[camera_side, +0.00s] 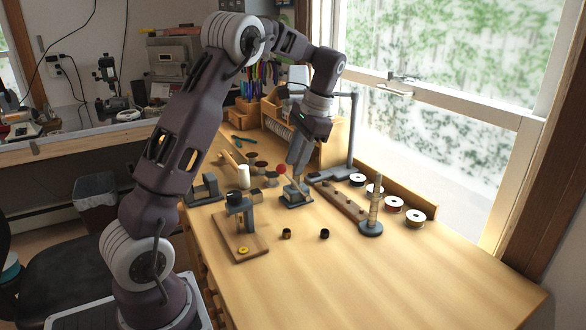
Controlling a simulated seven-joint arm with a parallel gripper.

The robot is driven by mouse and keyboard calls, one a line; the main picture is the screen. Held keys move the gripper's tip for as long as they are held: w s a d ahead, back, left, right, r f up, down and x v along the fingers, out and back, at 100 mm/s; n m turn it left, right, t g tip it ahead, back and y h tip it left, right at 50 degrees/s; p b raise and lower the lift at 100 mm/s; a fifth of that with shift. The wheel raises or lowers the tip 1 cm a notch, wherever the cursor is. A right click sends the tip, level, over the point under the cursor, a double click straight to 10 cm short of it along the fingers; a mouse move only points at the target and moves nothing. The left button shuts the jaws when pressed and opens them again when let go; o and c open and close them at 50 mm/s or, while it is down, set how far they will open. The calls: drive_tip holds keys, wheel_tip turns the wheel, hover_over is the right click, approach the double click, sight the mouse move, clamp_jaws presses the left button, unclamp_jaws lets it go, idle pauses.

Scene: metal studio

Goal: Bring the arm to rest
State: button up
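My gripper (295,170) points down over the far middle of the wooden bench (430,270). Its fingers appear as one narrow shape from this side, so I cannot tell whether they are open or shut, or whether anything is between them. Right below the fingertips is a small blue-grey device (293,197) with a lever ending in a red ball (281,168). The fingers overlap the device in the picture, and I cannot tell whether they touch it. My arm arches from the lower left over the bench.
A small press on a wooden board (240,225) stands in front. A ring mandrel (374,210) stands right, beside several spools (393,204). A lamp post (352,135) and wooden organizer (330,135) stand behind my gripper. The bench's front right is clear.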

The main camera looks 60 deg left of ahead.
drive_tip(key=v, duration=0.4)
drive_tip(key=shift+r, duration=0.1)
